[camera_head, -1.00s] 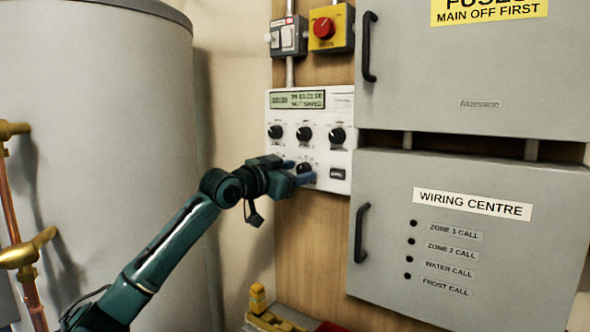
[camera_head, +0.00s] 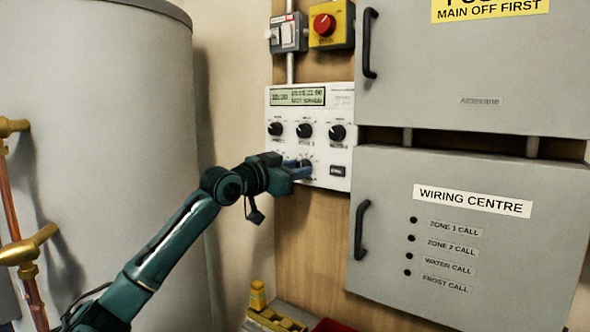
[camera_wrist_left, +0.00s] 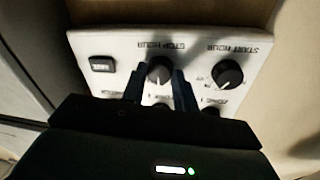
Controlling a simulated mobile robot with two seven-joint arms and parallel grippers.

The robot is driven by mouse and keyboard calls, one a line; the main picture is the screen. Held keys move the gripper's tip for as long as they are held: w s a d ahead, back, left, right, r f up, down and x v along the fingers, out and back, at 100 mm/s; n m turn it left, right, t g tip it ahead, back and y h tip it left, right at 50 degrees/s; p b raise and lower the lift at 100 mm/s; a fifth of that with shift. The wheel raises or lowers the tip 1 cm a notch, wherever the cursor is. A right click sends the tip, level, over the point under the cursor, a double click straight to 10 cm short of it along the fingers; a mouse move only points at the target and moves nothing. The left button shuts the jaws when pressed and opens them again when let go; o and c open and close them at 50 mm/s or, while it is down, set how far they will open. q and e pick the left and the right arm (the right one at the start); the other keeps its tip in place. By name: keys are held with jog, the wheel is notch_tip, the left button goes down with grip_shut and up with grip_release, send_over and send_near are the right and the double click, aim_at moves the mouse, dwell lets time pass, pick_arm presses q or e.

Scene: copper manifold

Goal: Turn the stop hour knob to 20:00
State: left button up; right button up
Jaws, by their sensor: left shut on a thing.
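The white control panel (camera_head: 312,98) is on the wooden board, with a display (camera_head: 297,97) whose small text I cannot read surely. The stop hour knob (camera_wrist_left: 160,70) is black and round, under its label, which appears upside down in the left wrist view. My left gripper (camera_wrist_left: 158,84) has one finger on each side of this knob and is shut on it. In the head view the blue fingers (camera_head: 300,169) reach the panel's lower row and cover most of the knob. The start hour knob (camera_wrist_left: 228,74) stands beside it. My right gripper is not in view.
Three more black knobs, one of them the middle knob (camera_head: 304,131), sit just above. A dark button (camera_head: 337,171) is right of the fingers. The wiring centre cabinet (camera_head: 470,270) and its handle (camera_head: 361,232) stand close on the right. A grey tank (camera_head: 95,130) fills the left.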

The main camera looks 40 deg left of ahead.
pick_arm(q)
jog(key=shift+f+n+t+p, duration=0.1)
jog(key=shift+n+t+p, duration=0.3)
jog(key=shift+n+p, duration=1.6)
pick_arm(e)
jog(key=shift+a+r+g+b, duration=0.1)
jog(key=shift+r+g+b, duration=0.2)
jog(key=shift+b, duration=0.6)
pick_arm(q)
jog(key=shift+n, duration=1)
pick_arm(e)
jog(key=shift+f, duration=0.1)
pick_arm(q)
jog(key=o, duration=1)
jog(key=shift+c, duration=0.2)
